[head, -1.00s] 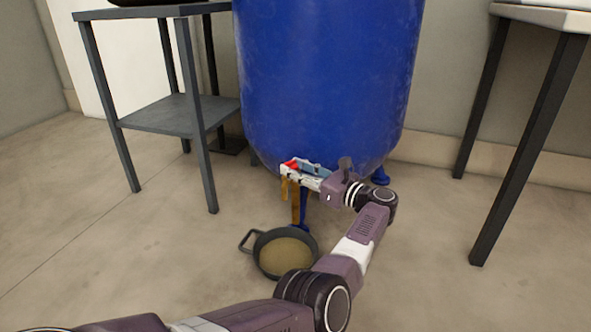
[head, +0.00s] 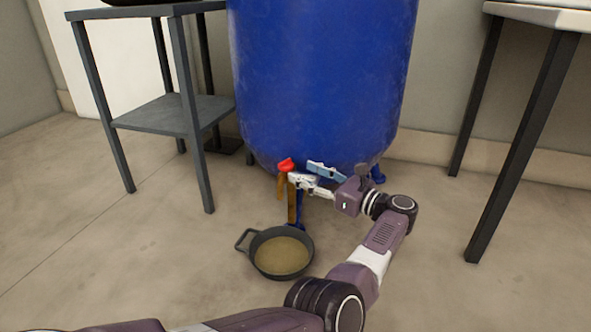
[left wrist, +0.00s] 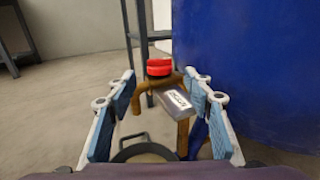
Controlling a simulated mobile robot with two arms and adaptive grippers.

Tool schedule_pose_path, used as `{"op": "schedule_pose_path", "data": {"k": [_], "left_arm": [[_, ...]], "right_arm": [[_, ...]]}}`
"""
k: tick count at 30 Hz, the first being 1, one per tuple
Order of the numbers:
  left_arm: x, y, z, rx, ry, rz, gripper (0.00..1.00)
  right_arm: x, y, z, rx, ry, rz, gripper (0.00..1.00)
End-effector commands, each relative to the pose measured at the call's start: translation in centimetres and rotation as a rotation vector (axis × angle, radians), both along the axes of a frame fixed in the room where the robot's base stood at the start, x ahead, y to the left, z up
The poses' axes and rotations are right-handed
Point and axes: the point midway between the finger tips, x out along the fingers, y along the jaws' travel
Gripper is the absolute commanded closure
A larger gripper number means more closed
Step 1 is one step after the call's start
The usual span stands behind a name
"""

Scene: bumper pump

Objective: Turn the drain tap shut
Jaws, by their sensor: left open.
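The drain tap has a red handle (head: 286,164) on a brown pipe (head: 281,187), low at the front of the blue tank (head: 320,80). In the left wrist view the red handle (left wrist: 159,67) sits on top of the brown pipe, ahead between the fingers. A label tag (left wrist: 176,100) hangs in front of the pipe there. My left gripper (head: 304,174) is open and empty, just right of the handle and apart from it. Its blue-padded fingers (left wrist: 163,90) stand wide on either side in the wrist view. My right gripper is out of view.
A dark pan (head: 282,254) with brown contents stands on the floor below the tap. A grey shelf table (head: 175,115) is at the left, another table (head: 550,17) at the right. Open floor lies around the pan.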

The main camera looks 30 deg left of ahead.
Motion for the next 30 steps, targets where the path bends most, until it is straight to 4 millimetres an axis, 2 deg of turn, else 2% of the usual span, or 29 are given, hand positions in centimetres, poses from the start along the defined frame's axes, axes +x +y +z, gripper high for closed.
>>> {"op": "schedule_pose_path", "data": {"k": [3, 8, 15, 17, 19, 22, 25, 28, 30], "left_arm": [[-0.2, -1.3, 0.0, -0.001, 0.001, -0.001, 0.53], [-0.3, -1.8, 0.0, 0.000, 0.000, 0.001, 0.53], [-0.3, -1.7, 0.1, 0.002, 0.002, 0.001, 0.53], [-0.5, -1.3, 0.7, 0.018, 0.008, 0.004, 0.53], [-1.0, -0.3, 2.1, 0.062, 0.032, 0.010, 0.53], [-2.5, 1.8, 6.0, 0.189, 0.100, 0.029, 0.53], [-4.9, 3.5, 11.5, 0.373, 0.206, 0.062, 0.53], [-7.6, 3.6, 17.2, 0.570, 0.325, 0.108, 0.53], [-9.7, 2.8, 21.3, 0.706, 0.407, 0.149, 0.53]], "right_arm": [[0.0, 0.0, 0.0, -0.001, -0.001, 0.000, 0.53], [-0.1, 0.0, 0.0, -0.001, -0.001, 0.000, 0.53], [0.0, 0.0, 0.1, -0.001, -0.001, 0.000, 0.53], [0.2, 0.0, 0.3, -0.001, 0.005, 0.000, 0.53], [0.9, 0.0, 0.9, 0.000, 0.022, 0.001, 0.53], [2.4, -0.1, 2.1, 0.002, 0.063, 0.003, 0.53], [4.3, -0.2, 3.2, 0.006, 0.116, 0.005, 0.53], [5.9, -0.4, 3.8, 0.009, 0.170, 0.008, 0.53], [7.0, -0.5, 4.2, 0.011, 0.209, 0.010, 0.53]]}}
